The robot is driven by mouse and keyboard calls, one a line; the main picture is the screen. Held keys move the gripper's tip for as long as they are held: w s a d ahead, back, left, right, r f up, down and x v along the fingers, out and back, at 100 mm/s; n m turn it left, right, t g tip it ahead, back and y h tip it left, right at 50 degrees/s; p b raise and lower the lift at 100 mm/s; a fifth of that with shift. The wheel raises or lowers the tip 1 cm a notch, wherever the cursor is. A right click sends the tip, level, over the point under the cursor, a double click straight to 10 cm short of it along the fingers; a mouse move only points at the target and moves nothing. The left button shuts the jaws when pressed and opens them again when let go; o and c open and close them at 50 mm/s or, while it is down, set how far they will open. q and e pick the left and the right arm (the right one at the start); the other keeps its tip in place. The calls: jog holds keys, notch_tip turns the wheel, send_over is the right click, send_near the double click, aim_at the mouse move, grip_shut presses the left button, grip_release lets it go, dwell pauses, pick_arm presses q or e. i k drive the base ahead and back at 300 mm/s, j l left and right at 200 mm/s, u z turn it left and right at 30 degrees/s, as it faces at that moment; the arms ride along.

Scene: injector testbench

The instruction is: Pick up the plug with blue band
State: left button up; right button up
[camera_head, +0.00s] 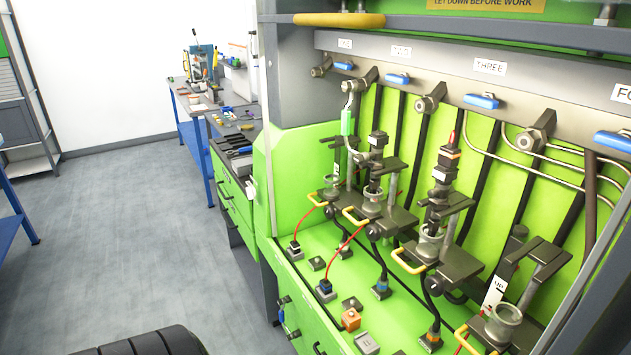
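Small dark cable plugs stand in the green shelf (308,262) of the testbench. One plug with a blue band (325,287) sits at the front left with a red cable. Another plug (381,288) to its right, on a black cable, also shows a bluish band. A third plug (295,248) with a red cable stands further back; its band is too small to tell. A plug with an orange band (432,337) is nearer the front right. Neither of my grippers is in view.
Injectors stand in clamps with yellow handles (408,262) above the shelf. An orange block (351,319) and grey sockets lie on the shelf. A grey post (281,120) edges the bench. Open floor (130,230) lies left; a cluttered workbench (193,125) stands behind.

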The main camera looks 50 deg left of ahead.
aim_at(326, 287)
jog(key=u, duration=1.55)
